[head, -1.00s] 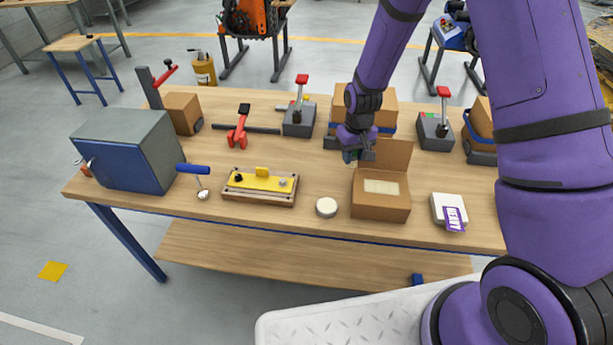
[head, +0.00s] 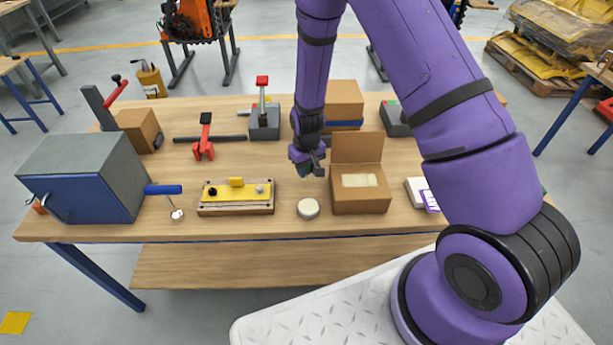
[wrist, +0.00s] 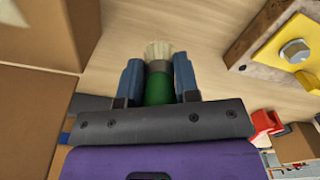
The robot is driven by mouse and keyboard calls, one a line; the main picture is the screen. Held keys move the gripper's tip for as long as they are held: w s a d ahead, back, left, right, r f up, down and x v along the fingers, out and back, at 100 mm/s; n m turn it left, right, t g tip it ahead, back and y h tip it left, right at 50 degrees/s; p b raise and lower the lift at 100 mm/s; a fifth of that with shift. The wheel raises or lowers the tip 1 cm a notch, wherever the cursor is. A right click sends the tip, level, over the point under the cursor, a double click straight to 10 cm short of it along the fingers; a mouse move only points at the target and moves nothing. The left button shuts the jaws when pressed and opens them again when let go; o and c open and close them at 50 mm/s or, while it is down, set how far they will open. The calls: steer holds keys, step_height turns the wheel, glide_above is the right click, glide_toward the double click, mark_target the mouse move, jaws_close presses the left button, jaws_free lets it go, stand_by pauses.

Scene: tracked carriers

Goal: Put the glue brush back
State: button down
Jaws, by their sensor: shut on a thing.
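My gripper (head: 310,172) is shut on the glue brush, above the table and to the left of the open cardboard box. In the wrist view the brush (wrist: 157,88) has a green handle and pale bristles, held between the two blue-grey fingers (wrist: 158,82). The bristles stick out past the fingertips over bare wood. In the head view the brush is mostly hidden by my gripper. A round pot with a pale top (head: 308,208) stands on the table in front of my gripper, left of the box.
The open cardboard box (head: 360,203) stands close to the right, its flap raised. A yellow-topped fixture (head: 236,208) lies left of the pot. Farther left are a blue-handled tool (head: 164,190) and a grey-blue cabinet (head: 75,198).

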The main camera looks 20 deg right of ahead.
mark_target(307, 175)
steer(key=shift+f, duration=1.75)
steer(key=shift+f, duration=0.1)
steer(key=c, duration=0.8)
jaws_free()
steer(key=shift+c, duration=0.2)
